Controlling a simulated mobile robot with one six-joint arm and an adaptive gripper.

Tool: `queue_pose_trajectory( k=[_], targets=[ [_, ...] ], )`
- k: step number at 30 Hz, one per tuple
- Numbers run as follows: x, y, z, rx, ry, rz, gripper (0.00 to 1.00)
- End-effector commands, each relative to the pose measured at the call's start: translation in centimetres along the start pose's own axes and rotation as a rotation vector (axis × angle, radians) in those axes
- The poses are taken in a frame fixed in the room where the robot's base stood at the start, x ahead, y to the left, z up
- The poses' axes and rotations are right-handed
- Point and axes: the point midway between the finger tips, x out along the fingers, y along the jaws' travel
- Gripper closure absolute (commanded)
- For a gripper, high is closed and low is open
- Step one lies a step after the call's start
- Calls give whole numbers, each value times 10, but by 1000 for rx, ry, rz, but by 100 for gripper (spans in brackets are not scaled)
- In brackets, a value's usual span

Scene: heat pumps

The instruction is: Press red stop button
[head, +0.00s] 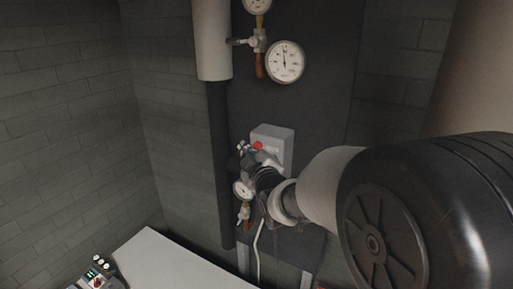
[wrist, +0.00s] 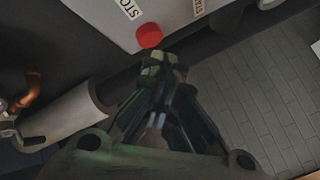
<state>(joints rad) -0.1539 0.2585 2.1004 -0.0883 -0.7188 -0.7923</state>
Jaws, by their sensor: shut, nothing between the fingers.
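The red stop button (wrist: 149,35) is a round red knob on the face of a light grey box in the wrist view. A white label reading STOP (wrist: 129,8) is beside it. In the head view the button (head: 258,146) shows small and red on the grey box (head: 276,134). My gripper (wrist: 165,64) is shut and empty. In the wrist view its fingertips appear just below and right of the button; I cannot tell whether they touch it. In the head view my gripper (head: 243,149) is beside the button, and my arm hides the box's lower part.
A pressure gauge (head: 285,62) and valve are above the box on the dark panel. A smaller gauge (head: 242,189) is below my gripper. A vertical pipe (head: 212,40) runs left of the box. A white surface (head: 180,265) with a control panel (head: 97,275) is lower left.

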Motion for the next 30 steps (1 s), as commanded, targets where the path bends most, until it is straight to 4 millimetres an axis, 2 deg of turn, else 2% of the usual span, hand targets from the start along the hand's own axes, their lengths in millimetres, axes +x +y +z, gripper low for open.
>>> queue_pose_trajectory(
  k=[30],
  targets=[
    [7,5,5,0,0,0,100]
  ],
)
